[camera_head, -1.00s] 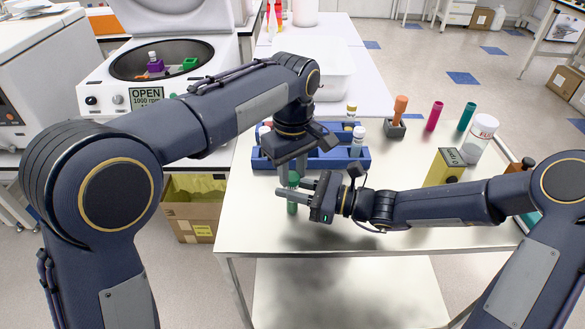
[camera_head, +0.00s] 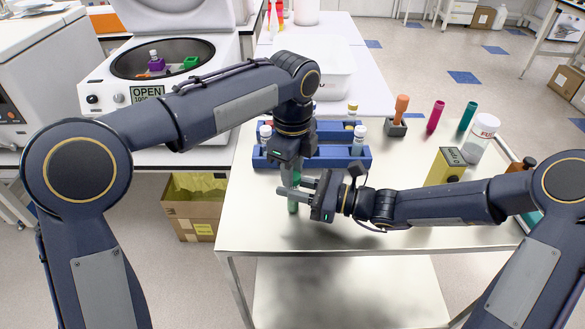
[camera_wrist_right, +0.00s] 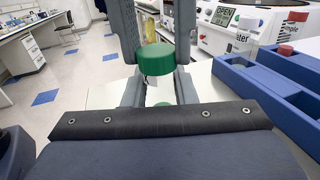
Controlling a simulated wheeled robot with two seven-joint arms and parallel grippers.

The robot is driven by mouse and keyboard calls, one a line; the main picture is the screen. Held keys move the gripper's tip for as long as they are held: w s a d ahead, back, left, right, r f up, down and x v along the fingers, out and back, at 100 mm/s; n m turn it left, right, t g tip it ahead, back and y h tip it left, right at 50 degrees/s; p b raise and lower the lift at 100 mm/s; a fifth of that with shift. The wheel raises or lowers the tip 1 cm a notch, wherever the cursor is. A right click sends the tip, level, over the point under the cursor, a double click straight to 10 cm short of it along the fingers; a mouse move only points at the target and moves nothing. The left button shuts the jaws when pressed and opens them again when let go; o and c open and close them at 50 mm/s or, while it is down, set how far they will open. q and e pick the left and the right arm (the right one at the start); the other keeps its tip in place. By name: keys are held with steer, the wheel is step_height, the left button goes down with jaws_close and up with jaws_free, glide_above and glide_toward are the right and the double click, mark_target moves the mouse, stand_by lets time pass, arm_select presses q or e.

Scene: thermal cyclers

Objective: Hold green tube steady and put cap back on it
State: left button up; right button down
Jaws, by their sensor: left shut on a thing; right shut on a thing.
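The green tube (camera_head: 293,206) stands upright above the front left of the table, its lower part showing below my grippers in the head view. My right gripper (camera_head: 294,189) reaches in from the right and is shut on the tube. My left gripper (camera_head: 291,173) points down from above and is shut on the green cap (camera_wrist_right: 156,58). In the right wrist view the cap sits between the left fingers, just above the level of my right fingertips (camera_wrist_right: 160,82). The tube's mouth is mostly hidden, so I cannot tell whether the cap is seated.
A blue rack (camera_head: 340,157) with capped tubes stands just behind the grippers. An orange-topped tube in a small block (camera_head: 397,125), a yellow box (camera_head: 444,168) and a white-lidded jar (camera_head: 481,140) stand to the right. The front of the table (camera_head: 370,260) is clear.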

arm_select(q)
steer(key=m, duration=0.5)
steer(key=shift+m, duration=0.3)
steer(key=m, duration=1.2)
steer(key=shift+d, duration=0.1)
steer(key=m, duration=0.4)
steer(key=shift+s+d+f, duration=0.2)
steer(key=shift+d+f, duration=0.05)
steer(key=shift+f, duration=0.05)
steer(key=o, duration=1)
steer(key=shift+r, duration=0.1)
step_height(320, 180, up, 7)
steer(key=shift+r, duration=0.15)
